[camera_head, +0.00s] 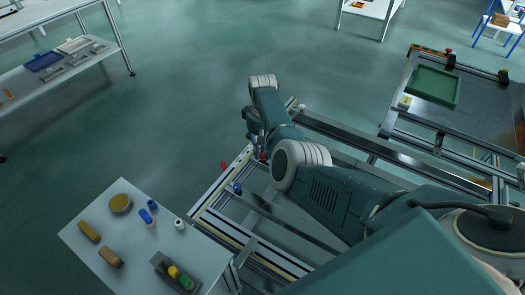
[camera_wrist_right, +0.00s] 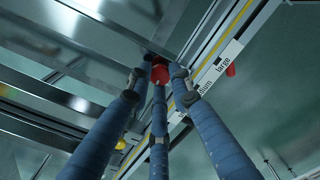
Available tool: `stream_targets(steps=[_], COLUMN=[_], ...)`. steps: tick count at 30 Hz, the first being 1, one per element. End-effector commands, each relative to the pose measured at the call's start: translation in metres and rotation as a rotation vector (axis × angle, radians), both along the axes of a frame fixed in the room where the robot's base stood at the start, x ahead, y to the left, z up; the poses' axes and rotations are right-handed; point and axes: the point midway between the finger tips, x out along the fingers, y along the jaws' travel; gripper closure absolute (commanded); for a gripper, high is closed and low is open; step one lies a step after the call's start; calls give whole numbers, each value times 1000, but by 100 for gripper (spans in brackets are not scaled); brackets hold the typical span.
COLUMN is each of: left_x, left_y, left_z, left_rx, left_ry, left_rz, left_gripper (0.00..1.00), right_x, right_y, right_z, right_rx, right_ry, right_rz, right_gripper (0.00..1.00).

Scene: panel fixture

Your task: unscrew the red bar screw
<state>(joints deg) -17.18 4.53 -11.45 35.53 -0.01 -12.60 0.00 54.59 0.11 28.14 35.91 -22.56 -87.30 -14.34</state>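The red bar screw (camera_wrist_right: 159,74) shows in the right wrist view between the tips of my right gripper (camera_wrist_right: 158,78). The three blue fingers close in around it, and their tips hide its sides and lower end. In the head view my right gripper (camera_head: 258,140) points down over the far corner of the panel frame, with a bit of red (camera_head: 263,156) showing beside it. My left gripper is not in view.
Another red piece (camera_head: 224,165) sticks out past the frame's labelled edge, and a blue knob (camera_head: 237,188) is on the frame. A white table (camera_head: 90,255) with blocks and bottles stands at the lower left. A green tray (camera_head: 434,85) lies at the right.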

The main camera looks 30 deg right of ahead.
Motion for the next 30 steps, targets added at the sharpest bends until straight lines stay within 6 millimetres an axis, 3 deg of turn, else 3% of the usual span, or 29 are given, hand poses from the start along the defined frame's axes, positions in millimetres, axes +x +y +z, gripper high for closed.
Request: stream_targets(steps=[7,17,18,20,30], left_x=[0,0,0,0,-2], left_y=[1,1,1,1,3], left_z=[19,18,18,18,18], left_rx=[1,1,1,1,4], left_ry=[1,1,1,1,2], left_rz=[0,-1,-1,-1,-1], left_gripper=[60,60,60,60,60], right_x=[0,1,1,1,1], right_y=[-1,0,0,0,0], right_z=[4,0,0,0,3], right_rx=[-2,0,0,0,-1], right_ry=[2,-2,-2,-1,-2], right_rz=[122,154,154,153,152], right_gripper=[100,100,72,61,61])
